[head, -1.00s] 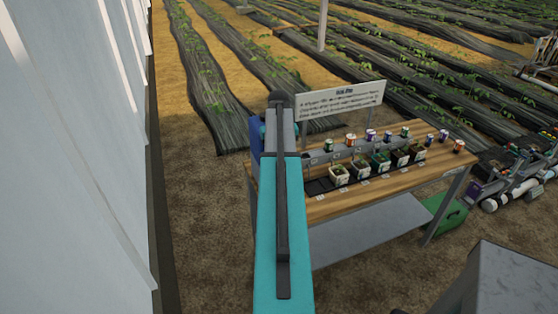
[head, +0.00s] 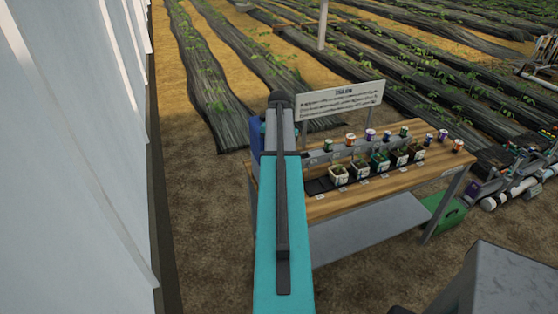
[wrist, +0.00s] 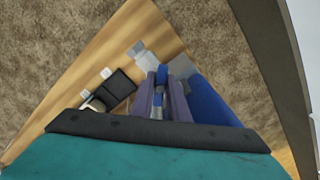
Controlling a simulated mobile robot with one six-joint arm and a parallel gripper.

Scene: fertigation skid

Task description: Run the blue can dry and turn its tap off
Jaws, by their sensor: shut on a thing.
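The blue can (head: 257,138) stands at the left end of the wooden bench, mostly hidden behind my arm in the head view. In the wrist view the blue can (wrist: 208,102) fills the space right of my gripper. My gripper (wrist: 164,92) has its two fingers close together around a small blue piece (wrist: 159,78), which looks like the tap's handle. The fingers hide most of the tap, so its setting cannot be told. The can's inside and any flow of liquid are not visible.
The bench (head: 400,180) bears several plant pots, small coloured cans and an empty dark tray (wrist: 119,88). A sign (head: 340,100) stands behind it. A white wall (head: 70,160) rises at the left. A green box (head: 443,213) sits on the ground at the right.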

